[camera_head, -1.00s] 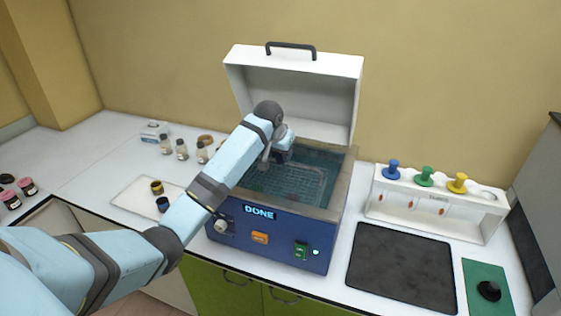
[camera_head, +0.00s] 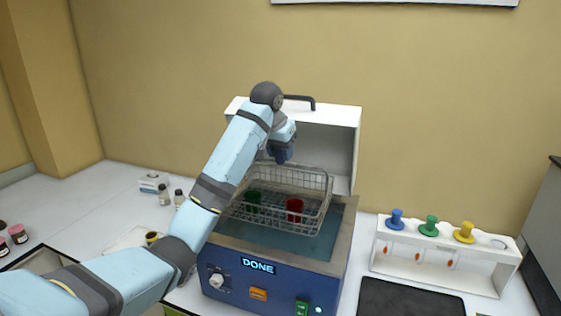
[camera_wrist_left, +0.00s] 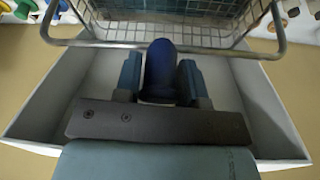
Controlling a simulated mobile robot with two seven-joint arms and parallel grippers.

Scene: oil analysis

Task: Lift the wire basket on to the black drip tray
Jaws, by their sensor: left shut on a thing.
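The wire basket (camera_head: 272,212) hangs above the liquid of the blue bath, with a green cup (camera_head: 253,198) and a red cup (camera_head: 295,209) in it. My left gripper (camera_head: 281,150) is at the basket's back side. In the left wrist view its fingers (camera_wrist_left: 160,78) are shut on the basket's dark blue handle (camera_wrist_left: 160,62), with the wire basket (camera_wrist_left: 165,30) beyond. The black drip tray (camera_head: 410,300) lies flat and empty to the right of the bath, cut off by the bottom edge. My right gripper is not in view.
The blue bath (camera_head: 270,268) reads DONE, and its white lid (camera_head: 325,140) stands open behind the basket. A white rack (camera_head: 445,262) with blue, green and yellow knobs stands behind the drip tray. Small bottles (camera_head: 165,195) stand at the left.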

